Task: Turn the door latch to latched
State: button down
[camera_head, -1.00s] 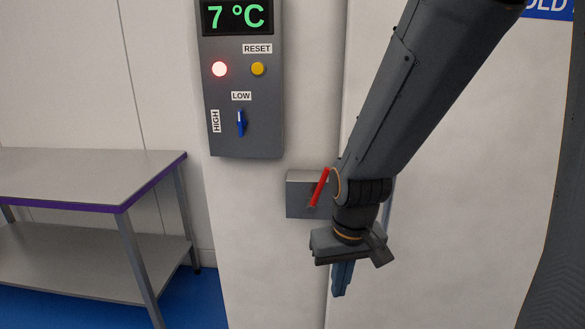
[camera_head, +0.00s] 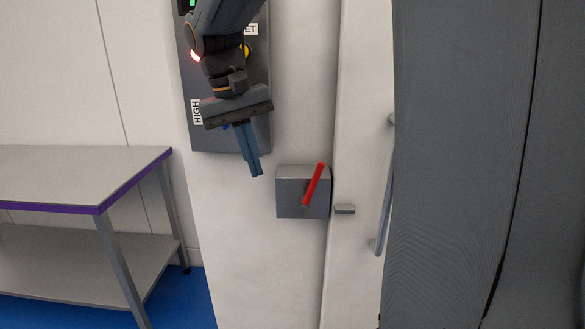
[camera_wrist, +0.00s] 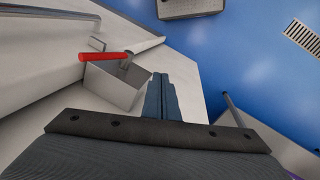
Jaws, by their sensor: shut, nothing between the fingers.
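The door latch is a grey box (camera_head: 290,198) on the white wall beside the door edge. Its red lever (camera_head: 314,183) points up and leans a little to the right. In the wrist view the red lever (camera_wrist: 100,57) and the box (camera_wrist: 112,86) show left of my fingers. A small grey catch (camera_head: 345,209) sits on the door just right of the box. My gripper (camera_head: 256,174) is shut and empty, pointing down, left of and slightly above the latch box, apart from it. In the wrist view the shut fingers (camera_wrist: 160,78) show at the middle.
A grey control panel (camera_head: 260,130) is behind my gripper, partly hidden by it. A vertical door handle (camera_head: 385,205) is right of the latch. A steel table (camera_head: 80,172) stands at the left. My arm covers the right side.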

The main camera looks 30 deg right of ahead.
notch_tip(320, 180, up, 8)
jog(key=d+m+h, duration=0.1)
jog(key=d+m, duration=0.1)
jog(key=p, duration=0.3)
send_over(312, 185)
jog(key=w+a, duration=0.2)
jog(key=a, duration=0.1)
notch_tip(312, 185, down, 9)
jog(key=shift+f+g, duration=0.2)
jog(key=shift+g, duration=0.2)
jog(key=shift+w+d, duration=0.1)
